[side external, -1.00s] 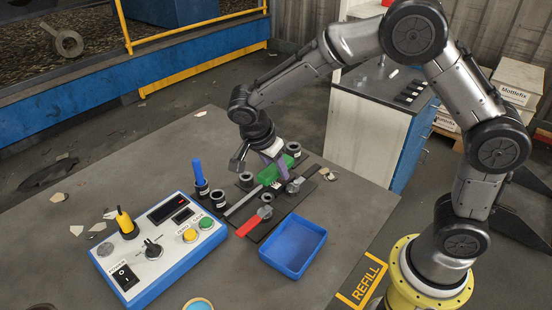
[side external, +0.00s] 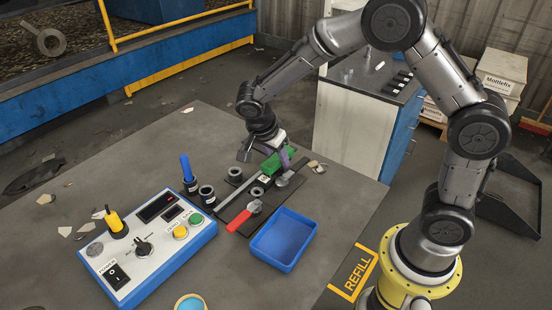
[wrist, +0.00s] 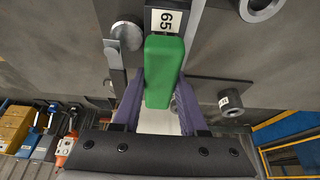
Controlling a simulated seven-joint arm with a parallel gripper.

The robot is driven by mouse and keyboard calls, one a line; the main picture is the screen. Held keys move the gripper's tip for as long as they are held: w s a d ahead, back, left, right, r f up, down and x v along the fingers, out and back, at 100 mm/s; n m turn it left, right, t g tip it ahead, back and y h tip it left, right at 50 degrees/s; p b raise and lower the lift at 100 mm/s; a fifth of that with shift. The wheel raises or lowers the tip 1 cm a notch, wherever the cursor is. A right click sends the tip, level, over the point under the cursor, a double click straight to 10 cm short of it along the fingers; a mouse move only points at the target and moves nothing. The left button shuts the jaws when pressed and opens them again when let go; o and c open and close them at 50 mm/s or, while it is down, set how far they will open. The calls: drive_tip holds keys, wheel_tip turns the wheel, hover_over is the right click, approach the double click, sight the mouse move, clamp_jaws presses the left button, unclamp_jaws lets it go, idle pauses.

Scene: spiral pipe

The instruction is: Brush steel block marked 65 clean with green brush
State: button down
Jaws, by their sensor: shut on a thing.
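My gripper (wrist: 160,103) is shut on the green brush (wrist: 163,62), which lies between its two purple fingers in the wrist view. The brush also shows in the side view (side external: 273,164), under my gripper (side external: 277,158) over the dark mat. The block with the 65 label (wrist: 165,20) is at the top of the wrist view, right at the far end of the brush. I cannot tell whether the brush touches it. The bristles are hidden beneath the brush body.
A blue tray (side external: 262,259) sits in front of the mat. A red-handled tool (side external: 240,220) and several grey cylinders lie near it. A cup with a blue stick (side external: 186,167) stands left. A control box (side external: 150,246) fills the table's front left.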

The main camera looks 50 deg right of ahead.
sight(265, 172)
drive_tip(key=a, duration=0.5)
drive_tip(key=shift+a, duration=0.35)
wheel_tip(265, 172, up, 8)
drive_tip(key=shift+d, duration=0.15)
drive_tip(key=shift+s+d+r, duration=0.1)
idle(0.5)
drive_tip(key=s+d+r, duration=0.3)
drive_tip(key=w+f, duration=0.3)
drive_tip(key=w, duration=0.1)
drive_tip(key=w+f, duration=0.3)
drive_tip(key=w, duration=0.1)
drive_tip(key=w+f, duration=0.3)
drive_tip(key=w, duration=0.2)
drive_tip(key=shift+d+f, duration=0.15)
drive_tip(key=shift+d, duration=0.1)
drive_tip(key=shift+w+f, duration=0.25)
drive_tip(key=shift+f, duration=0.1)
drive_tip(key=shift+w+f, duration=0.1)
drive_tip(key=shift+f, duration=1.55)
